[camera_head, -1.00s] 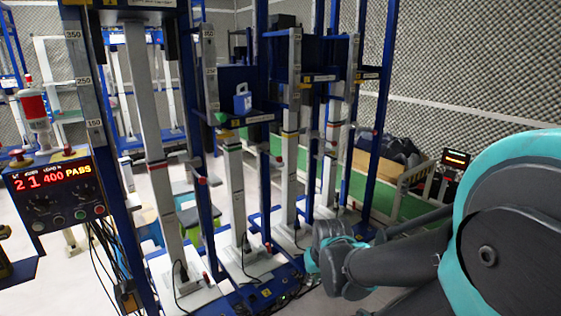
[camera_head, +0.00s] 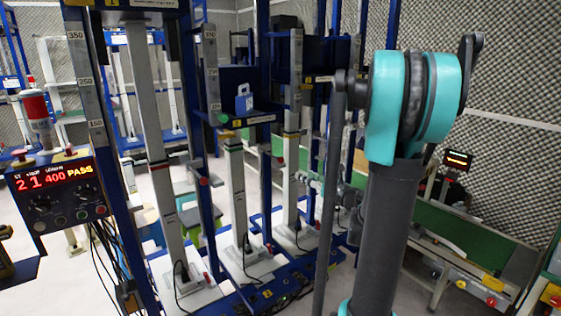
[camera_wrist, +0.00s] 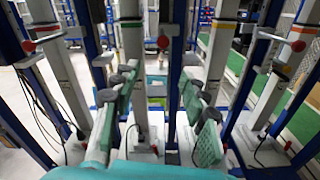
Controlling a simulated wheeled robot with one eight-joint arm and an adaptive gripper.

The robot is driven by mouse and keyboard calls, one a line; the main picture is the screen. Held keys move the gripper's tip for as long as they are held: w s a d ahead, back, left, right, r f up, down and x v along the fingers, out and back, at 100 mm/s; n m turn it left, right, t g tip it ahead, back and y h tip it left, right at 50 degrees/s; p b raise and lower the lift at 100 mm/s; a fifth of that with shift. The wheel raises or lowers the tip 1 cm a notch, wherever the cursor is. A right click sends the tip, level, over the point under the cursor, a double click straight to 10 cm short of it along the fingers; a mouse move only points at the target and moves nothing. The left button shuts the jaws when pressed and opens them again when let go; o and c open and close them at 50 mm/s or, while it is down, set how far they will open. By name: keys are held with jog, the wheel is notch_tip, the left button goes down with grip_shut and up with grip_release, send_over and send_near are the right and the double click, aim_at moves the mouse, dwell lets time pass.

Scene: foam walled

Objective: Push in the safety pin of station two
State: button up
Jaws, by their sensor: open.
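Station two's column (camera_head: 237,195) is the pale post with a green band, left of the middle in the head view; it also stands near the middle of the wrist view (camera_wrist: 132,60). The safety pin's red knob (camera_wrist: 163,41) shows on the blue upright to its right; it also appears in the head view (camera_head: 280,160). The knob is seen nearly end-on, so its depth is hard to tell. My gripper (camera_wrist: 160,105) is open and empty, its two green-padded fingers spread below the knob, apart from it. In the head view my gripper (camera_head: 305,179) is small, right of the knob.
Similar red knobs sit on neighbouring stations, at left (camera_wrist: 28,46) and right (camera_wrist: 298,45). A control box (camera_head: 58,190) reads 400 PASS. Blue uprights and cables crowd around the columns. A green conveyor (camera_head: 470,240) runs at right.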

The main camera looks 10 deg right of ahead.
aim_at(282, 160)
jog(key=shift+m, duration=0.3)
jog(key=x, duration=1.7)
jog(key=shift+w+d+r, duration=0.25)
jog(key=shift+w+r, duration=0.05)
grip_shut()
